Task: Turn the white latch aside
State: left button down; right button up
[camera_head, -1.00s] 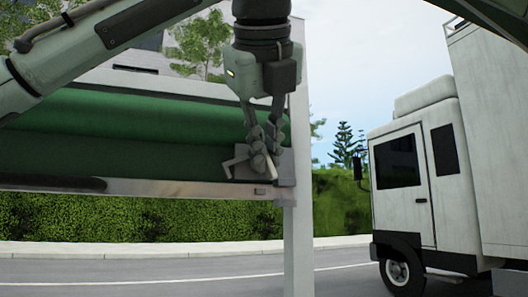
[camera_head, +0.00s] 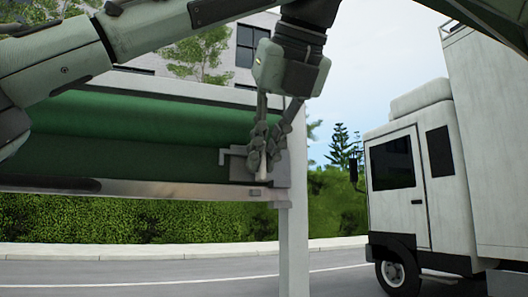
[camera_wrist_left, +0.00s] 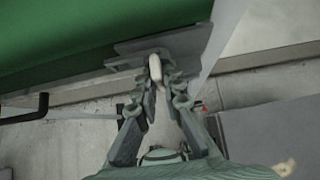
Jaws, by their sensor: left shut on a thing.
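The white latch (camera_head: 262,170) is at the right end of the metal rail under the green panel. It shows as a pale rounded bar in the left wrist view (camera_wrist_left: 155,67), between my fingers. My left gripper (camera_head: 266,160) comes down from above and is shut on the latch; its fingers hide part of it. In the left wrist view the fingertips (camera_wrist_left: 162,78) lie on both sides of the bar. A grey bracket plate (camera_head: 238,167) sits behind the latch. My right gripper is not in view.
The green panel (camera_head: 130,140) fills the left, with a metal rail (camera_head: 190,190) along its lower edge. A white post (camera_head: 294,240) stands just right of the latch. A white truck (camera_head: 400,190) stands at the right, with open road between.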

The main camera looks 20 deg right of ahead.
pick_arm(q)
jog(key=c, duration=1.6)
grip_release()
jog(key=shift+c, duration=0.2)
